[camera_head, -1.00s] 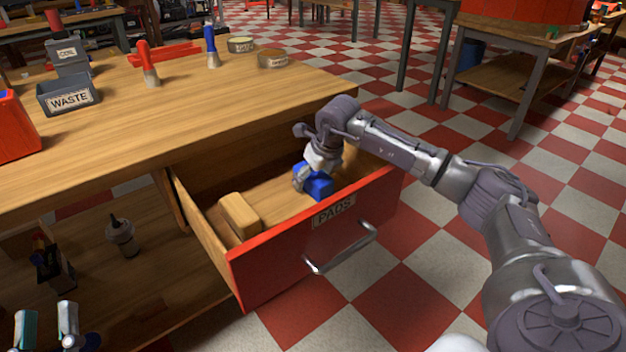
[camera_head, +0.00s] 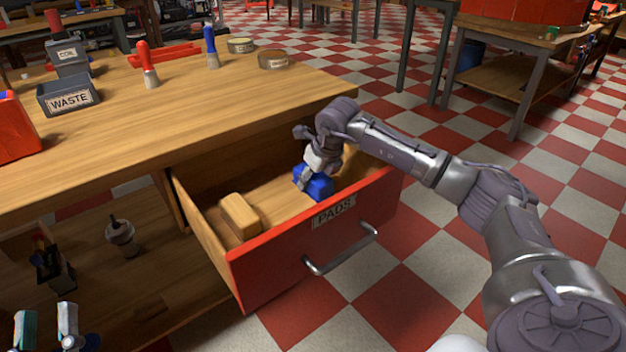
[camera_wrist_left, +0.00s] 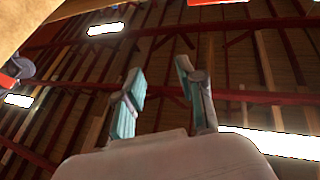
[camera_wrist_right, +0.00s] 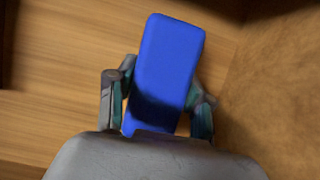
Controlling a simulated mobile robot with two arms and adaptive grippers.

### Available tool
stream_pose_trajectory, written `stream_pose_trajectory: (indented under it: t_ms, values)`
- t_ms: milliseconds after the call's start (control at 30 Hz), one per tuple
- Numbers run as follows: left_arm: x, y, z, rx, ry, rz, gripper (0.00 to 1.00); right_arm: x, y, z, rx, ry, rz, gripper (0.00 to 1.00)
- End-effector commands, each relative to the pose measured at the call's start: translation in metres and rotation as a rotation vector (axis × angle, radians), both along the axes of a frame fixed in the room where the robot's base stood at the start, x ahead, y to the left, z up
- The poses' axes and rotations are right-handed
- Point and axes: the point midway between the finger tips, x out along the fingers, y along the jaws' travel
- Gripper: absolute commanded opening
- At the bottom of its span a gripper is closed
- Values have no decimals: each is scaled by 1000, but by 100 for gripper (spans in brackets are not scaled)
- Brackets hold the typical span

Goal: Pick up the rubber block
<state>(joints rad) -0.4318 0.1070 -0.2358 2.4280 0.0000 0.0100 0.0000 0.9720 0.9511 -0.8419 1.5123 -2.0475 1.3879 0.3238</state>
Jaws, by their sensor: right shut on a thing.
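A blue block (camera_head: 319,187), probably the rubber block, is in the open drawer (camera_head: 290,242) labelled PADS. My right gripper (camera_head: 313,180) reaches down into the drawer from above. In the right wrist view its fingers (camera_wrist_right: 158,112) are shut on the two sides of the blue block (camera_wrist_right: 168,55), whose far end sticks out beyond them. I cannot tell whether the block touches the drawer floor. My left gripper (camera_head: 44,325) is at the lower left of the head view. In the left wrist view its fingers (camera_wrist_left: 157,85) are apart, with nothing between them.
A tan block (camera_head: 240,214) lies in the drawer's left part. The drawer's red front and wooden sides surround the right gripper. The workbench top (camera_head: 180,120) carries a WASTE bin (camera_head: 68,97), brushes and round tins. A bottle (camera_head: 121,238) stands on the lower shelf.

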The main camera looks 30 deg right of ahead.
Motion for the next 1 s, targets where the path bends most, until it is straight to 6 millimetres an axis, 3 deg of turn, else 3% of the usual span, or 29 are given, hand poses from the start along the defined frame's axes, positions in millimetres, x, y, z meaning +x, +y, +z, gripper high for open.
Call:
stream_pose_trajectory:
  t_ms: [233,467,700,1000]
  values:
    - [2,1,-4,11,40,3,39,1,0,14,0,-4,0,12]
    - [11,5,-46,81,299,19,39,1,0,53,1,-5,0,12]
    - [6,14,-96,152,576,35,39,1,0,92,0,-3,0,12]
    - [-2,19,-118,182,697,42,39,0,0,106,1,0,0,12]
